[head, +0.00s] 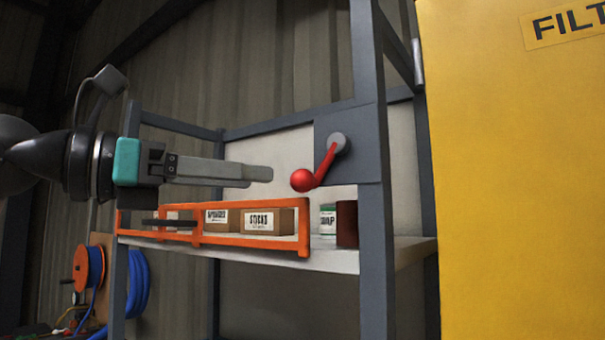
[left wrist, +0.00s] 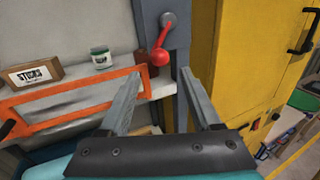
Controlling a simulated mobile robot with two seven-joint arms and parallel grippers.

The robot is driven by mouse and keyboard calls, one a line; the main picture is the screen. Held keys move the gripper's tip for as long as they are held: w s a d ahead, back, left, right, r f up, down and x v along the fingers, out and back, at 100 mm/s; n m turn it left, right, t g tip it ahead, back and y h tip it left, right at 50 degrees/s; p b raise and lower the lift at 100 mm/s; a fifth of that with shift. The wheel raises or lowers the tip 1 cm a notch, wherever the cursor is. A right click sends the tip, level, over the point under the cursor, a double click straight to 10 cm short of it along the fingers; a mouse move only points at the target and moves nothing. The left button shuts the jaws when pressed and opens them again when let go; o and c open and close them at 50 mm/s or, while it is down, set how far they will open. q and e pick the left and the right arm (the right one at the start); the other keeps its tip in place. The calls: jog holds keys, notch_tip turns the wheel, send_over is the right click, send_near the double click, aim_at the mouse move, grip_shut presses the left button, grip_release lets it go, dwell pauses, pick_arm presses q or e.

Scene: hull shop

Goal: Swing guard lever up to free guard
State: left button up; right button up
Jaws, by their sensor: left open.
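The red guard lever (head: 325,164) hangs down and to the left from a round grey pivot on a grey plate on the rack post. Its red ball knob (head: 303,180) is at the low end. The lever also shows in the left wrist view (left wrist: 161,45), its knob in line with the gap between my fingers. The orange guard (head: 258,246) runs along the shelf front before the boxes. My left gripper (head: 262,174) is open and empty, its fingertips just left of the knob and apart from it. My right gripper is in neither view.
Behind the guard, cardboard boxes (head: 267,221) stand on the white shelf (head: 340,260), with a labelled can (head: 327,219) and a brown container (head: 347,222) to the right. A grey post (head: 371,270) and a yellow cabinet (head: 510,180) stand on the right.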

aim_at(293, 183)
pick_arm(q)
jog(key=p+x, duration=0.2)
jog(key=x, duration=0.6)
jog(key=shift+w+d, duration=0.3)
jog(key=c, duration=1)
grip_shut()
jog(key=shift+s+d, duration=0.1)
